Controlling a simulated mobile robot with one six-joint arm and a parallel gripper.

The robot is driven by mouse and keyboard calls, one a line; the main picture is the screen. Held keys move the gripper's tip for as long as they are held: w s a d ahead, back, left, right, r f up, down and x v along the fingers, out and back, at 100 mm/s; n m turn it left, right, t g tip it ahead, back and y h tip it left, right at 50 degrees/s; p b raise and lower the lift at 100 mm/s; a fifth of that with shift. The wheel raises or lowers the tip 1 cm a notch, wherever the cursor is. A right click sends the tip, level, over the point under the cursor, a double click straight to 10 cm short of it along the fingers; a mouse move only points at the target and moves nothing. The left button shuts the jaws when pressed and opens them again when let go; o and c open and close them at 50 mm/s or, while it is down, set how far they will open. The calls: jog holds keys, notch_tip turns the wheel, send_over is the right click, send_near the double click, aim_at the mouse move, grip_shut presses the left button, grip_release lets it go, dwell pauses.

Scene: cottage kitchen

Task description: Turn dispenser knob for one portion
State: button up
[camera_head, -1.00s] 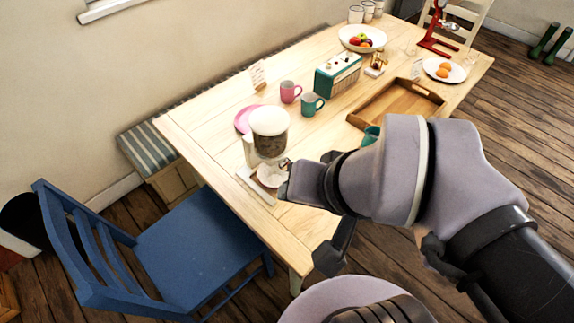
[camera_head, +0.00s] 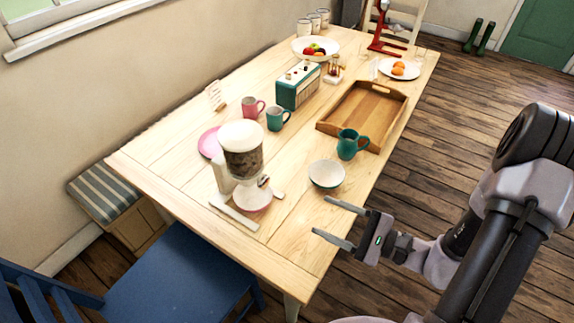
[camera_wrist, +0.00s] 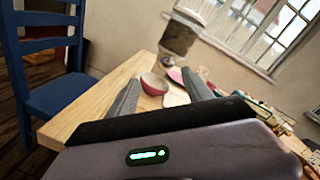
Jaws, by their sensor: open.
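The dispenser (camera_head: 242,158) stands upright near the table's front left end. It has a white lid, a clear hopper of brown contents and a white stand. A small dark metallic knob (camera_head: 263,181) shows low on its right side. A pale pinkish bowl or dish (camera_head: 252,197) sits beneath it. My gripper (camera_head: 328,220) is open and empty near the table's front edge, right of the dispenser and apart from it. In the wrist view the hopper (camera_wrist: 180,38) and a pink bowl (camera_wrist: 154,84) appear beyond my spread fingers; the knob is unclear there.
A white bowl (camera_head: 326,173), a teal jug (camera_head: 351,144) and a wooden tray (camera_head: 360,116) stand right of the dispenser. A pink plate (camera_head: 209,142) and mugs (camera_head: 277,118) are behind it. A blue chair (camera_head: 180,275) is at the near left.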

aim_at(267, 183)
jog(key=shift+m+t+h, duration=0.3)
jog(key=shift+m+t, duration=0.2)
jog(key=shift+m, duration=0.1)
jog(key=b+x, duration=0.1)
jog(key=x, duration=0.4)
jog(key=b+x, duration=0.1)
jog(key=x, duration=0.5)
jog(key=w+f+b+x, duration=0.1)
jog(key=x, duration=0.4)
jog(key=shift+w+b, duration=0.2)
jog(key=shift+b, duration=0.15)
grip_shut()
